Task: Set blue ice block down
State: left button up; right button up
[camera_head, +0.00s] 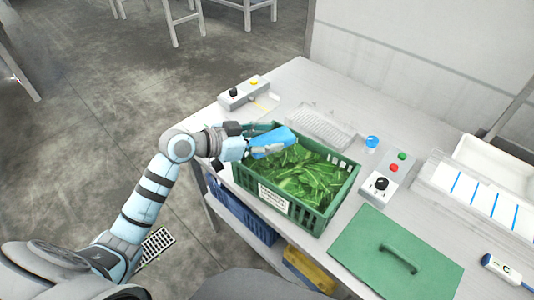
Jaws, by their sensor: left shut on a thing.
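A blue ice block (272,141) is held by my left gripper (254,146) above the far left part of a green crate (313,219). The crate stands on the grey table and holds green leaves (306,175). The block is tilted and overlaps the leaves and the crate's far rim in the picture. I cannot tell whether it touches them. My left arm comes in from the lower left. My right gripper is not in view.
A green lid (362,258) with a handle lies right of the crate. A control box with a knob (380,187) and a wire rack (322,127) stand near the crate. A white tray (445,184) is at the right. A blue crate (238,213) sits below the table.

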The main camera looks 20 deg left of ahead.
pick_arm(q)
notch_tip(320, 180, down, 5)
jog(key=shift+r, duration=0.2)
jog(key=o, duration=1.2)
jog(key=shift+f+b, duration=0.1)
jog(key=shift+b, duration=0.2)
jog(key=shift+o, duration=0.2)
jog(key=v, duration=1.2)
jog(key=shift+r, duration=0.25)
